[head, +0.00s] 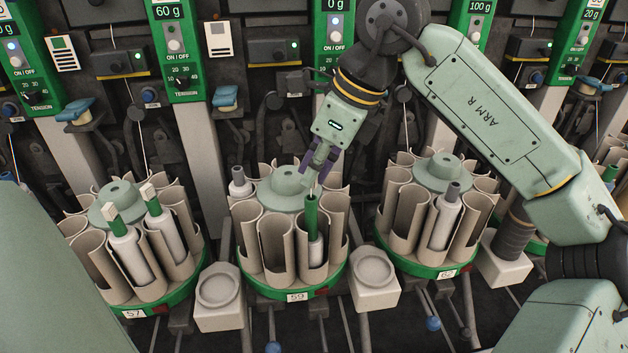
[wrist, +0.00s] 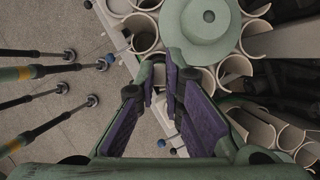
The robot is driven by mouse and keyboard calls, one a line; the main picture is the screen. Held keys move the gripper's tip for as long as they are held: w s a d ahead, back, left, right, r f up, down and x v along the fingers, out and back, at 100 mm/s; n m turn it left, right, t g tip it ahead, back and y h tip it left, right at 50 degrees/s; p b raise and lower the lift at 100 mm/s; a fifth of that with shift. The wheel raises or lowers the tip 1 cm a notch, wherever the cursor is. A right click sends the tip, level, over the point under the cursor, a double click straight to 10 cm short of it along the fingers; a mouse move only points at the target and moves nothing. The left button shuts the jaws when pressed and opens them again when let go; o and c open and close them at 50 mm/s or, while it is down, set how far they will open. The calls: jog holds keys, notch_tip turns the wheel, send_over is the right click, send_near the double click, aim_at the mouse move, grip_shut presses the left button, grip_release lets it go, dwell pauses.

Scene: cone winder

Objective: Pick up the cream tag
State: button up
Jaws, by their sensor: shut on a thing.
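My gripper (head: 317,178) is over the front of the middle magazine (head: 297,284), labelled 59, fingers pointing down. Its purple-padded fingers (wrist: 160,100) are shut on the cream tag (head: 313,189), of which only a small pale bit shows between the tips. The tag is right at the top of a green tube (head: 312,215) that stands in a front pocket, above a pale bobbin. I cannot tell whether the tag still touches the tube. Two other cream tags, one (head: 109,211) and another (head: 147,190), sit on green tubes in the left magazine (head: 135,312), labelled 57.
The right magazine (head: 440,272), labelled 65, holds a dark-topped bobbin (head: 447,215). The middle hub (head: 284,186) and pocket walls stand close around my fingers. Round cups (head: 217,290) sit between the magazines. Green tension posts (head: 172,50) line the back.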

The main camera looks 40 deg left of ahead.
jog(key=s+d+r, duration=0.3)
jog(key=s+d, duration=0.1)
jog(key=s, duration=0.2)
jog(key=s+d+r, duration=0.2)
jog(key=s+d, duration=0.3)
jog(key=s, duration=0.2)
jog(key=shift+s+r+b, duration=0.15)
jog(key=shift+r+b, duration=0.25)
jog(key=shift+b, duration=0.05)
